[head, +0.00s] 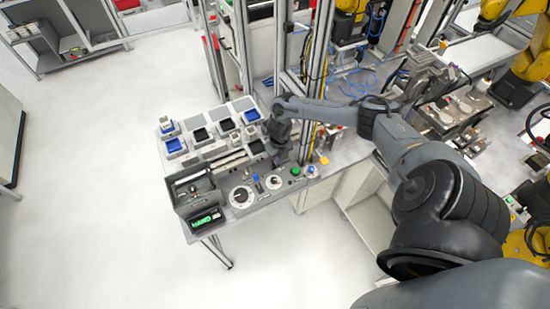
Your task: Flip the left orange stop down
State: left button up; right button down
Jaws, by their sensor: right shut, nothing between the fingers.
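My right arm reaches in from the lower right, over the bench. Its gripper (278,160) points down at the bench's right part, behind the round dials, and is shut with nothing in it. A small orange-yellow piece (323,160) sits at the bench's right end, to the right of the gripper and apart from it. It is too small to tell whether it is a stop or how it is turned. I cannot make out a left orange stop; the gripper and wrist hide part of the bench. My left gripper is not in view.
A metal frame post (280,50) rises behind. The floor at left is clear.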

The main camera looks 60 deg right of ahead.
jog(key=shift+s+f, duration=0.1)
jog(key=shift+f, duration=0.2)
jog(key=shift+r+p, duration=0.35)
jog(key=shift+r, duration=0.05)
notch_tip(320, 180, up, 4)
jog(key=p, duration=0.3)
jog(key=shift+d, duration=0.1)
notch_tip(320, 180, up, 10)
jog(key=b, duration=0.2)
jog(key=shift+f, duration=0.1)
